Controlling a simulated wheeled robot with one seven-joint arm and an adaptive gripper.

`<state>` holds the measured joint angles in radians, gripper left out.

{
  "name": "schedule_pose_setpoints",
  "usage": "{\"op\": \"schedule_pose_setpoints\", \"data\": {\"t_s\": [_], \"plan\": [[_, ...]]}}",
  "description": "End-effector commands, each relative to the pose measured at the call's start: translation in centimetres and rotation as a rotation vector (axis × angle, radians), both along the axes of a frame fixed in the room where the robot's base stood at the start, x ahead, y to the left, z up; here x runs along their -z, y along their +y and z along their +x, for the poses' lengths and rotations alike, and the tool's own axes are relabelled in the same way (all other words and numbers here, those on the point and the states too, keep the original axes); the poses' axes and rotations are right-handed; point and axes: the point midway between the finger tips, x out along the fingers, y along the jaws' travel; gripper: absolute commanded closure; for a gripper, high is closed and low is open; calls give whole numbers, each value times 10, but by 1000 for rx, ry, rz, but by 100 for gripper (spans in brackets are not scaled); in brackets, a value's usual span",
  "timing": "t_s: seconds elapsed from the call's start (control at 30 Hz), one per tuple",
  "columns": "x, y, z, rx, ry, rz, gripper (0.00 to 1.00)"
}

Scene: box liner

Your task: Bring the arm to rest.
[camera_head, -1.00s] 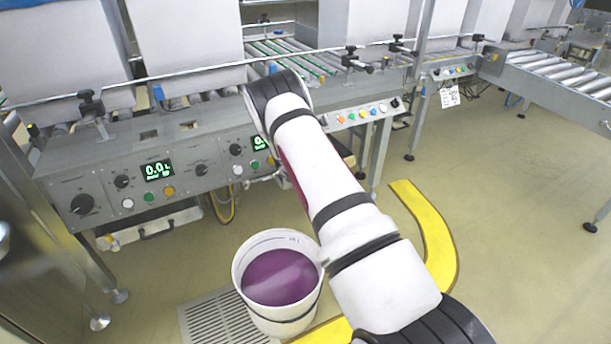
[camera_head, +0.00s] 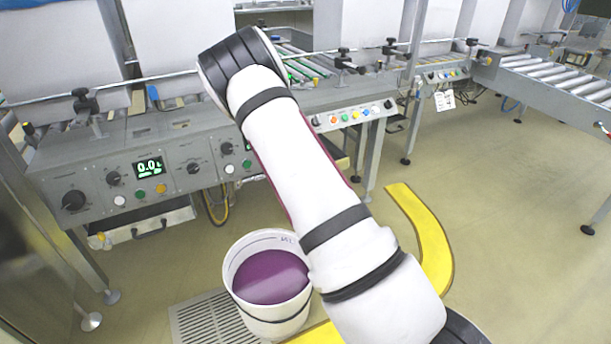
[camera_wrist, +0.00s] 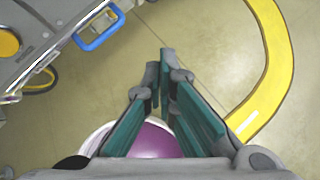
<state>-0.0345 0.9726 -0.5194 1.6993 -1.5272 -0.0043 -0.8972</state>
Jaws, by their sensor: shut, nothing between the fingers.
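My gripper (camera_wrist: 166,75) shows in the wrist view with its green-padded fingers drawn together at the tips, and nothing is held between them. It points down over the floor. In the head view my white arm reaches up from the lower right, with its black elbow in front of the machine, and the gripper itself is hidden there. A white bucket (camera_head: 268,313) with purple contents stands on the floor left of my arm. The bucket also shows in the wrist view (camera_wrist: 97,137), partly hidden behind the gripper's fingers.
A grey machine (camera_head: 95,180) with dials and a lit display stands behind the arm. A yellow curved floor strip (camera_head: 428,235) lies right of the bucket. A floor grate (camera_head: 205,325) lies left of it. A roller conveyor (camera_head: 560,80) is at the right; open floor lies before it.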

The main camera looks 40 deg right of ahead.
Motion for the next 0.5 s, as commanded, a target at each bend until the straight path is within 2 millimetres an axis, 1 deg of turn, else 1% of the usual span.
{"op": "schedule_pose_setpoints", "data": {"t_s": [0.03, 0.2, 0.43, 0.5], "plan": [[-5, 1, -3, 1, -2, 1, 100], [-14, 1, -10, -1, -1, 1, 100], [-16, 1, -12, 2, -2, 0, 100], [-22, 1, -12, 20, -17, 4, 100]]}}
